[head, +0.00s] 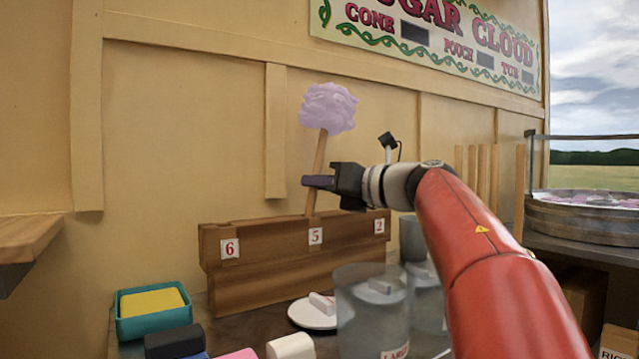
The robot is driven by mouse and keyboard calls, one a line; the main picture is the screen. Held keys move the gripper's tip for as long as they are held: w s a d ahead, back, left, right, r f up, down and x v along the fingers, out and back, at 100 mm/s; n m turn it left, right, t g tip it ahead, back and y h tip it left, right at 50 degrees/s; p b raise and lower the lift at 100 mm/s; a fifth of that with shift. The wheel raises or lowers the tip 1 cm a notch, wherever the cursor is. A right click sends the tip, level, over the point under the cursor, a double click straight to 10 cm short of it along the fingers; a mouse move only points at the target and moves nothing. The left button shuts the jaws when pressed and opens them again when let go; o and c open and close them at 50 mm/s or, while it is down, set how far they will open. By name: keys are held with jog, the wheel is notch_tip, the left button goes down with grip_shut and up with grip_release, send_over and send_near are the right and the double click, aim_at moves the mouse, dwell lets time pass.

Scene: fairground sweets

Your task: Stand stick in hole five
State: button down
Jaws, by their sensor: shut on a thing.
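A wooden stick (320,155) carries a puff of pale lilac candy floss (328,108) on top and leans slightly, its top to the right. My gripper (318,182) is shut on the stick below the floss, coming in from the right. The brown wooden rack (270,262) stands below, with labels 6 (230,248), 5 (315,236) and 2 (380,226) on its front. The stick's lower end meets the rack's top edge in the picture, just left of above label 5. The holes are hidden, so I cannot tell whether the end is inside one.
Clear tubs (370,305) stand in front of the rack on the right. A white plate (312,316) holds a small pale item. A teal tray with a yellow sponge (152,301) sits at left. Dark, pink and white blocks line the front. Upright bare sticks (483,178) stand behind my arm.

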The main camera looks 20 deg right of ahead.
jog(key=shift+f+b, duration=0.3)
jog(key=shift+f, duration=0.2)
jog(key=c, duration=1.4)
grip_release()
jog(key=shift+o, duration=0.2)
jog(key=shift+s+a, duration=0.6)
jog(key=shift+a, duration=0.15)
jog(key=shift+s+a+b, duration=0.4)
jog(key=shift+a+b, duration=0.05)
jog(key=shift+a, duration=0.05)
jog(key=shift+o, duration=0.3)
jog(key=o, duration=0.4)
